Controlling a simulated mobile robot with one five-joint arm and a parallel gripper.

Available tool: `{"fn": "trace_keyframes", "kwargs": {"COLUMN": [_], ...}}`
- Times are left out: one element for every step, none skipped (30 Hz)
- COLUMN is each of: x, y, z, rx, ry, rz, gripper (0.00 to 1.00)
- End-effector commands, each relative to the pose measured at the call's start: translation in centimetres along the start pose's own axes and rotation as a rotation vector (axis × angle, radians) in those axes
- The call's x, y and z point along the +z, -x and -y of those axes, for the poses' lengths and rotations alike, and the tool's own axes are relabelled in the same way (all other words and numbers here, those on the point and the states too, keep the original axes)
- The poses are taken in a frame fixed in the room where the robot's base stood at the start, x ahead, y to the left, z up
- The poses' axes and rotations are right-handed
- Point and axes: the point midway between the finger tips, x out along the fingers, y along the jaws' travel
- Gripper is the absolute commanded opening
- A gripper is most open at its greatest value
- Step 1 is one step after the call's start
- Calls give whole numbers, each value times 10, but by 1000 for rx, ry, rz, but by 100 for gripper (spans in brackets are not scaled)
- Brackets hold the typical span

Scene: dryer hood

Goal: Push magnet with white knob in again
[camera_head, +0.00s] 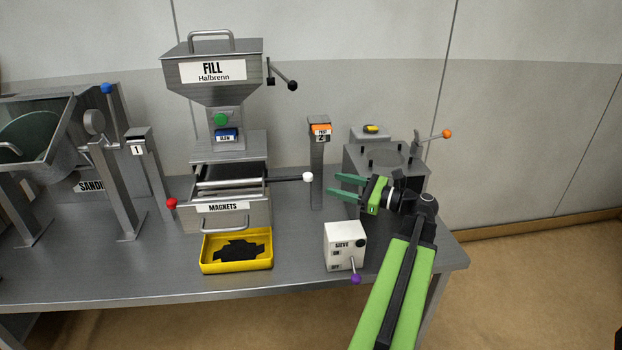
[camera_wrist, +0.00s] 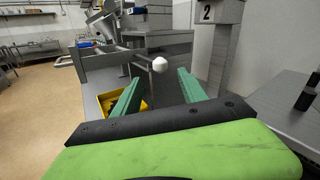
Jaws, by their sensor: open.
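The magnet rod with the white knob (camera_head: 307,177) sticks out to the right of the magnet housing (camera_head: 238,217), which is labelled MAGNETS. In the wrist view the white knob (camera_wrist: 160,64) is ahead of my gripper, centred between the fingers in the picture. My gripper (camera_head: 334,186) is open and empty, with its green fingers pointing left toward the knob. A gap shows between fingertips and knob in the head view. The fingers also show in the wrist view (camera_wrist: 157,92). A second rod with a red knob (camera_head: 171,204) shows at the housing's left side.
A post marked 2 (camera_head: 318,170) stands behind the knob. The SIEVE box (camera_head: 344,246) with a purple-knobbed lever is in front of my gripper. A yellow tray (camera_head: 237,266) with dark material sits before the housing. The FILL hopper (camera_head: 212,75) rises above it.

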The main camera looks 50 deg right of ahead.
Motion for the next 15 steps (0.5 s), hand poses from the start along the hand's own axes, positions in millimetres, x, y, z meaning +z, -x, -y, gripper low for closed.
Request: {"fn": "trace_keyframes", "kwargs": {"x": [0, 0, 0, 0, 0, 0, 0, 0, 0, 0, 0, 0, 0, 0, 0], "y": [-14, -22, -32, -39, -46, -54, -60, -65, -72, -76, -79, -83, -85, -87, -88], "z": [-1, -1, -1, -1, -1, -1, -1, -1, 0, 0, 0, 0, 0, 0, 0], "rx": [4, 4, 4, 4, 4, 4, 4, 3, 3, 3, 3, 2, 1, 2, 1], "ry": [0, 0, 0, 0, 0, 0, 0, 0, 0, 0, 0, 0, 0, 0, 0], "rz": [1, 1, 1, 1, 1, 1, 1, 0, 0, 0, 0, 0, 0, 0, 0], "gripper": [50, 50, 50, 50, 50, 50, 50, 50, 50, 50, 50, 50, 50, 50, 50]}}
